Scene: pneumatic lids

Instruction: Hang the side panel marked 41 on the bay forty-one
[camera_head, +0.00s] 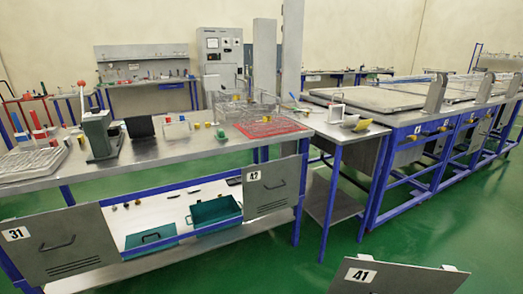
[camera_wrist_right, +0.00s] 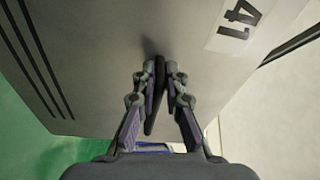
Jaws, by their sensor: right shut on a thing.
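The grey side panel marked 41 (camera_head: 385,281) shows at the bottom right of the head view, cut off by the frame edge and standing away from the benches. In the right wrist view the same panel (camera_wrist_right: 95,40) fills most of the picture, its number upside down. My right gripper (camera_wrist_right: 160,75) is shut on the dark handle of this panel. An open bay with a white shelf (camera_head: 165,210) lies under the left workbench, between the hung panels marked 31 (camera_head: 88,230) and 42 (camera_head: 268,190). I cannot read a number 41 on that bay. My left gripper is not in view.
Teal boxes (camera_head: 212,210) stand in the open bay. The workbench top (camera_head: 200,160) holds a green press (camera_head: 98,133), a red mat (camera_head: 268,127) and small parts. A blue-framed table (camera_head: 395,140) with small white tags stands at right.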

